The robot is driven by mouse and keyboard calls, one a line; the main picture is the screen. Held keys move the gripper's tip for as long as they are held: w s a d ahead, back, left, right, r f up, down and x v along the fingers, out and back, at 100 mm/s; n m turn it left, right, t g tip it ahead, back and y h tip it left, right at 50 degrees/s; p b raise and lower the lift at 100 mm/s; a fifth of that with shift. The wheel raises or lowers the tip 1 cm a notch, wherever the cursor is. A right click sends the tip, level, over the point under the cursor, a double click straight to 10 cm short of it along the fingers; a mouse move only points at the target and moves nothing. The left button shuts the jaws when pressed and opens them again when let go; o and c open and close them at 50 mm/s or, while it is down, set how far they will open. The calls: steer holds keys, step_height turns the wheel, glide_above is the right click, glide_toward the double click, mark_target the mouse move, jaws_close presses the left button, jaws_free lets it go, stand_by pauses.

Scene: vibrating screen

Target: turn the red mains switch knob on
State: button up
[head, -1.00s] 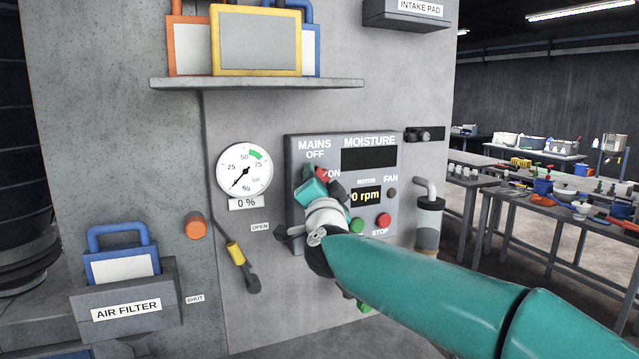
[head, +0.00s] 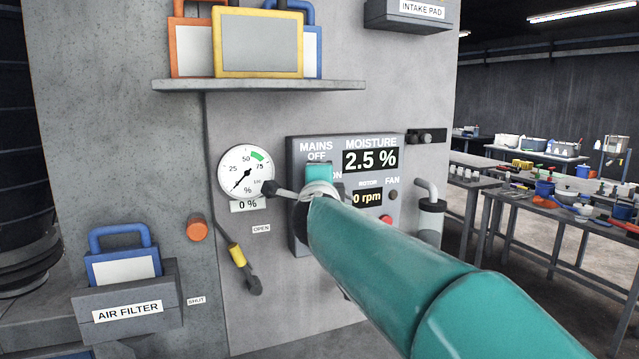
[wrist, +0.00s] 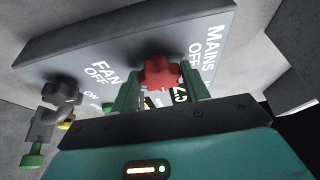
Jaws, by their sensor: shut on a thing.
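The red mains switch knob (wrist: 158,72) shows in the wrist view between the two fingers of my gripper (wrist: 160,88). The fingers are shut on it. In the head view my gripper (head: 319,176) is at the control panel (head: 297,215), just under the MAINS OFF label, and my arm hides the knob there. The moisture display (head: 370,160) is lit and reads 2.5 %. The motor display (head: 367,198) reads 0 rpm.
A gauge (head: 245,171) at 0 % and a yellow-banded lever (head: 238,256) are left of the panel. A shelf (head: 258,86) with framed filters is above. A dark fan knob (wrist: 62,93) shows in the wrist view. A grey pipe fitting (head: 431,212) stands right of the panel.

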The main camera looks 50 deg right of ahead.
steer(key=shift+f, duration=0.1)
stand_by(0.4)
steer(key=o, duration=1)
steer(key=v, duration=1.4)
steer(key=shift+w+d, duration=0.1)
